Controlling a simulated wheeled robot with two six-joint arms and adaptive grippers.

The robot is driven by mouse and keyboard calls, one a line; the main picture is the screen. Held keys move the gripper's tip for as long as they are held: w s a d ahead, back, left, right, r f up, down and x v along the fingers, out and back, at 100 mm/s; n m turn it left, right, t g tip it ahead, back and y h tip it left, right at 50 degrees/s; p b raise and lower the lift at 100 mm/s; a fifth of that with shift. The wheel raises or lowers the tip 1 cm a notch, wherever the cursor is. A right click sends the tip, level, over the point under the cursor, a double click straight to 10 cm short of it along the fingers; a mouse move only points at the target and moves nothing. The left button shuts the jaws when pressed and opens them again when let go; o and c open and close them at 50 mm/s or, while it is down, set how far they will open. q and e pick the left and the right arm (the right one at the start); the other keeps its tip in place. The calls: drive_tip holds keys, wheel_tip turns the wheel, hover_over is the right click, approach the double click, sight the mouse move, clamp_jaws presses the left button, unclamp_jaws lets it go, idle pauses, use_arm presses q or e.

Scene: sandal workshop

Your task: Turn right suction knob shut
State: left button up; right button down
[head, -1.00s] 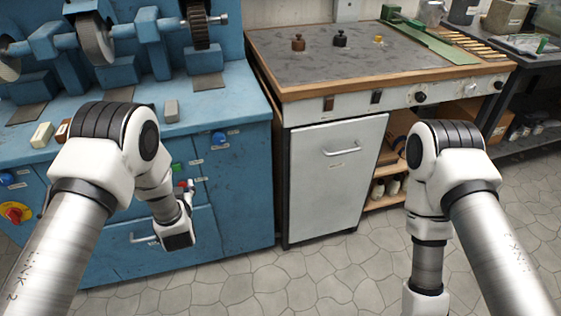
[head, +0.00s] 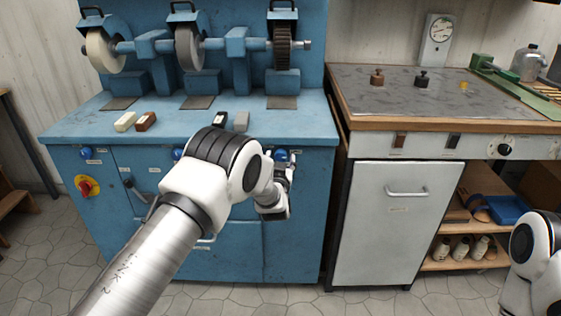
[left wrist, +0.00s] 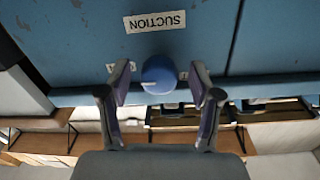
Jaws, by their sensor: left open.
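The right suction knob (head: 281,155) is a round blue knob on the blue machine's front, just under its top edge. In the left wrist view the knob (left wrist: 159,73) shows close up, with a pale pointer mark and a SUCTION label by it. My left gripper (left wrist: 160,85) is open, one finger on each side of the knob in that view; I cannot tell whether they touch it. In the head view my left gripper (head: 287,172) is right at the knob and partly covers it. My right gripper is out of view.
Other blue knobs (head: 86,153) sit further left on the machine, with a red and yellow switch (head: 87,186). Grinding wheels (head: 189,46) stand above. A white cabinet (head: 388,230) is to the right. Small blocks (head: 126,121) lie on the machine top.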

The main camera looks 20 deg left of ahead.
use_arm(q)
drive_tip(key=shift+d+r, duration=0.1)
drive_tip(key=c, duration=1.1)
drive_tip(key=shift+c, duration=0.2)
drive_tip(key=shift+n, duration=0.3)
drive_tip(key=n+b, duration=0.1)
drive_tip(key=n, duration=0.2)
drive_tip(key=n+b, duration=0.1)
drive_tip(key=n, duration=0.3)
drive_tip(key=shift+n+b, duration=0.35)
drive_tip(key=shift+n, duration=0.05)
drive_tip(key=n+b, duration=0.1)
drive_tip(key=n, duration=0.4)
drive_tip(key=shift+d+n+b, duration=0.1)
drive_tip(key=shift+n+b, duration=0.2)
drive_tip(key=n+b, duration=0.1)
drive_tip(key=n, duration=0.3)
drive_tip(key=shift+y, duration=0.3)
drive_tip(key=shift+n, duration=0.3)
